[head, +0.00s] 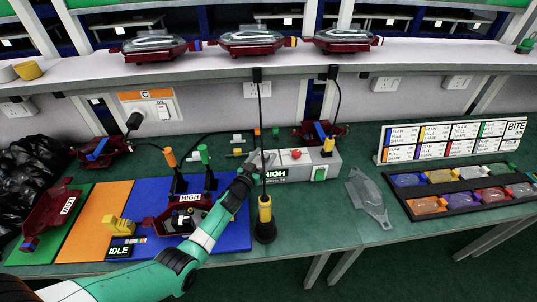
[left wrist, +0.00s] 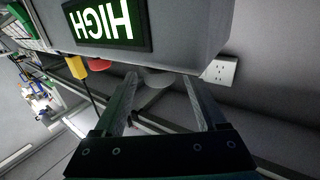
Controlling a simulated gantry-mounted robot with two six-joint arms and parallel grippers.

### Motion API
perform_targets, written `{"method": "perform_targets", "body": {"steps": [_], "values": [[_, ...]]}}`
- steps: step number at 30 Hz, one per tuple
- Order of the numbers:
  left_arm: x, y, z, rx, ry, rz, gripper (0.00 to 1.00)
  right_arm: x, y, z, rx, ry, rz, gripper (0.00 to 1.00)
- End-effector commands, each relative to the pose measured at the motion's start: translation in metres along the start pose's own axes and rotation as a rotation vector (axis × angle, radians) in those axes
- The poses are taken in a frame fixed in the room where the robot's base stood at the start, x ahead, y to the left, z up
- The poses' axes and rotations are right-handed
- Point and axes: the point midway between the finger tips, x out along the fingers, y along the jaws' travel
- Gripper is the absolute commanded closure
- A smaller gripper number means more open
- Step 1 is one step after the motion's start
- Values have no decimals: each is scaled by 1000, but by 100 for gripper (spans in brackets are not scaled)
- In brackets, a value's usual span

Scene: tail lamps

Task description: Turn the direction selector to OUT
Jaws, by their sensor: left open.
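A grey control box (head: 328,165) stands on the bench at centre, with a lit HIGH display (head: 275,173), a red button (head: 296,154) and a green switch (head: 320,174). In the left wrist view the HIGH display (left wrist: 104,22) is upside down. A grey rounded part (left wrist: 157,75), possibly the direction selector, shows near the box's edge between my fingertips. I see no OUT marking and cannot tell its setting. My left gripper (head: 262,160) is open at the box's left end, its fingers (left wrist: 162,85) apart; I cannot tell whether they touch the part. My right gripper is not in view.
A hanging cable with a yellow-black tool (head: 265,218) is close right of my left wrist. A blue mat (head: 235,238) holds a dark red lamp housing (head: 180,225).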

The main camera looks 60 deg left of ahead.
Motion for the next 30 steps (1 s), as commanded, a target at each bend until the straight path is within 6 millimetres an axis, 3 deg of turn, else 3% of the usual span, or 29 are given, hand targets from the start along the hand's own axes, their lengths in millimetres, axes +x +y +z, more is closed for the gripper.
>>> {"method": "perform_targets", "body": {"steps": [1,6,16,28,30], "values": [[10,0,6,-1,3,1,26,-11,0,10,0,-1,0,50],[32,0,4,0,1,0,26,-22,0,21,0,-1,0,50],[37,0,0,-1,0,0,28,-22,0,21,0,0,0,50],[37,0,0,0,0,0,100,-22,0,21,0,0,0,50],[37,0,0,0,0,0,100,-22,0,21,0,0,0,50]]}}
